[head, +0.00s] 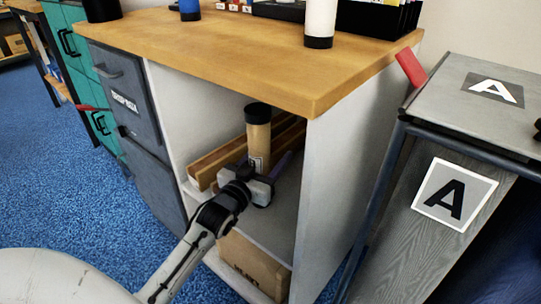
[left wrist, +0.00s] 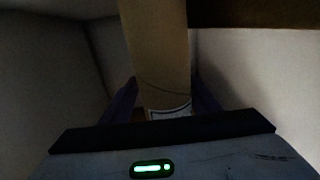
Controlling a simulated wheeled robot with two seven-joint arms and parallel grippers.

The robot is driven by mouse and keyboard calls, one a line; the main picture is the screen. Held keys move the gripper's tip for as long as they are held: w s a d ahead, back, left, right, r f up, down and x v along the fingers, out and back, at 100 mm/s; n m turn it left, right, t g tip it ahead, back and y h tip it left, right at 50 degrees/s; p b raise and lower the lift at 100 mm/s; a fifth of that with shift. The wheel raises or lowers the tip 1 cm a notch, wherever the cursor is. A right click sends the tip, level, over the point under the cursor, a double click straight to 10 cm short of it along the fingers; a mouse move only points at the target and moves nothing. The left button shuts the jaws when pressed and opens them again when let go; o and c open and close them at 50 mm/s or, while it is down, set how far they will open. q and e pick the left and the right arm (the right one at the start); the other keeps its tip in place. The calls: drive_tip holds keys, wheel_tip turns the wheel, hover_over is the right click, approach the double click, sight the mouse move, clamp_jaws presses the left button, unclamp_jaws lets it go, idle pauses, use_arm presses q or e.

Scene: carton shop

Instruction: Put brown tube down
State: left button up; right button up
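The brown tube (head: 258,138) stands about upright inside the open compartment of the workbench, with a black cap on top and a label lower down. My left gripper (head: 273,172) reaches in from the front, and its purple fingers lie on both sides of the tube, which they appear to clasp. In the left wrist view the tube (left wrist: 160,60) fills the middle between the fingers, its label just above the gripper's edge. The tube's lower end is hidden behind the gripper, so I cannot tell whether it touches the shelf (head: 280,222). My right gripper is out of view.
Long brown pieces (head: 215,163) lie in the compartment beside and behind the tube. A cardboard box (head: 250,266) is below the shelf. The wooden worktop (head: 230,50) overhangs, and a white side panel (head: 335,180) bounds the right. Grey drawers (head: 130,105) stand at left.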

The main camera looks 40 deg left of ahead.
sight(258, 170)
use_arm(q)
drive_tip(key=shift+r, duration=0.1)
drive_tip(key=shift+s, duration=0.3)
drive_tip(key=s+p, duration=0.1)
drive_tip(key=s, duration=0.2)
drive_tip(key=s+d+p, duration=0.1)
drive_tip(key=s, duration=0.3)
drive_tip(key=s+p, duration=0.1)
drive_tip(key=s, duration=0.3)
drive_tip(key=shift+s+d, duration=0.15)
drive_tip(key=shift+s, duration=0.05)
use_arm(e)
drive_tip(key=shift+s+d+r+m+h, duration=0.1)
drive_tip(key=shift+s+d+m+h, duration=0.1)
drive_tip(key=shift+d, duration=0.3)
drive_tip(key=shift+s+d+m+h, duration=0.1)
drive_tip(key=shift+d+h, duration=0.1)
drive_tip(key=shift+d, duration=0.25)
